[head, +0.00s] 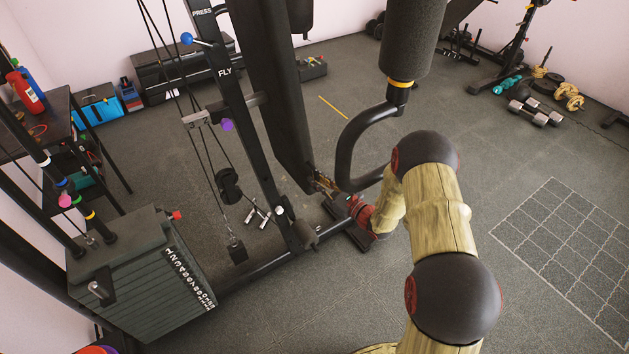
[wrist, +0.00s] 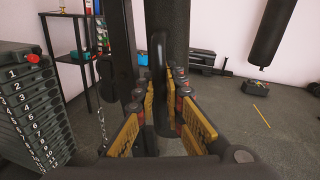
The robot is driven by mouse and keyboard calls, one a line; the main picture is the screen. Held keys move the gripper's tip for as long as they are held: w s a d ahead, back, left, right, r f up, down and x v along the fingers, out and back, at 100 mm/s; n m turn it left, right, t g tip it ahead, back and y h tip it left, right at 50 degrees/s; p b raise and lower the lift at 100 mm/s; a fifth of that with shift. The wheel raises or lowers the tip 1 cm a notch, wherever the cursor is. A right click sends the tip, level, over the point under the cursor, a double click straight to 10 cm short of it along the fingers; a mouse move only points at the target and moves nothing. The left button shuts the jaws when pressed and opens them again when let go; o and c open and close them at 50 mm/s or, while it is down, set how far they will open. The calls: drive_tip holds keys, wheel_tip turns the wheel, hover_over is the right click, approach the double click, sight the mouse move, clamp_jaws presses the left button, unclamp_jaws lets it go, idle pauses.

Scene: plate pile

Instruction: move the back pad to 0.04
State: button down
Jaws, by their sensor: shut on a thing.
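The back pad (head: 274,85) is a long black upright pad, slightly tilted, beside the black frame post marked FLY in the head view. My gripper (head: 323,183), with dark red and yellow-brown fingers, is at its lower end. In the wrist view, the fingers of my gripper (wrist: 168,115) stand on both sides of a dark upright part at the pad's lower end. A dark padded column, likely the back pad (wrist: 179,40), rises behind them. The exact contact is hidden between the fingers.
A weight stack (head: 150,275) stands at the lower left. A black roller pad on a curved bar (head: 352,140) is close to the right of my gripper. A shelf (head: 62,130) is at the left. Dumbbells (head: 535,112) lie far right. Open floor lies right.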

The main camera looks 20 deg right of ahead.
drive_tip(key=c, duration=1.9)
unclamp_jaws()
drive_tip(key=v, duration=1.2)
